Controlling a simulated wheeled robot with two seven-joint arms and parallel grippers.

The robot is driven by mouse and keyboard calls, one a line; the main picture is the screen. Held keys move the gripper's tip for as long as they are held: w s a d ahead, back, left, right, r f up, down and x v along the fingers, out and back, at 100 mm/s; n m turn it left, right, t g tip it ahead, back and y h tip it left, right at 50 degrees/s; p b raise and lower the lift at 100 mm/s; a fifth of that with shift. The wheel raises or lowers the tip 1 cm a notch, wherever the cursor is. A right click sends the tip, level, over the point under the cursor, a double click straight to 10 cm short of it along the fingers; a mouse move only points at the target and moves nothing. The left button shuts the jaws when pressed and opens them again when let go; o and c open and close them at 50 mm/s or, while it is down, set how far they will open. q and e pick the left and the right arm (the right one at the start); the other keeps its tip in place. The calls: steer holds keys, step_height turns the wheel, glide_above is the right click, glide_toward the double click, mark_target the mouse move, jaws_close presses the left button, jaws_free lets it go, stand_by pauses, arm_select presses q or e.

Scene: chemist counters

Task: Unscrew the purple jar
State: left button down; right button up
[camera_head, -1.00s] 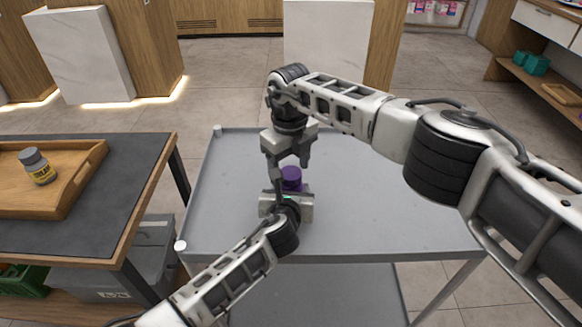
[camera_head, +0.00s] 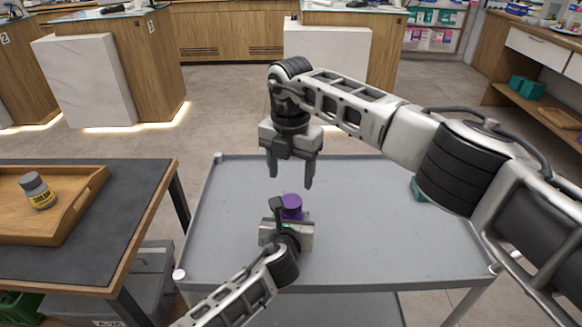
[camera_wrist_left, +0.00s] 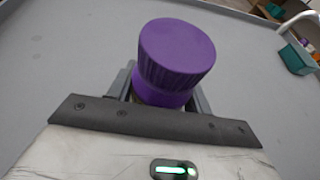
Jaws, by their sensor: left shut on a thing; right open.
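The purple jar (camera_head: 292,204) stands on the grey cart (camera_head: 360,220), its purple ribbed lid (camera_wrist_left: 176,55) on top. In the left wrist view the lid fills the middle and the jar's body below it is mostly hidden. My left gripper (camera_head: 284,212) is shut on the jar from the near side, below the lid. My right gripper (camera_head: 290,178) points down above the jar, open and empty, its two fingers spread just above and behind the lid and apart from it.
A dark-topped table (camera_head: 110,215) at the left bears a wooden tray (camera_head: 90,190) with a grey jar (camera_head: 37,191). A teal object (camera_head: 417,190) is partly hidden behind my right arm; a teal container (camera_wrist_left: 299,58) shows in the left wrist view. The cart's right side is mostly clear.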

mark_target(291, 201)
steer(key=m, duration=0.2)
steer(key=shift+r+m, duration=0.3)
steer(key=shift+m, duration=0.5)
steer(key=shift+f, duration=0.2)
step_height(291, 201, down, 8)
steer(key=shift+r, duration=0.25)
steer(key=c, duration=1)
steer(key=n, duration=0.7)
steer(key=shift+d+r, duration=0.1)
steer(key=n, duration=1)
steer(key=shift+n, duration=0.3)
steer(key=n, duration=0.6)
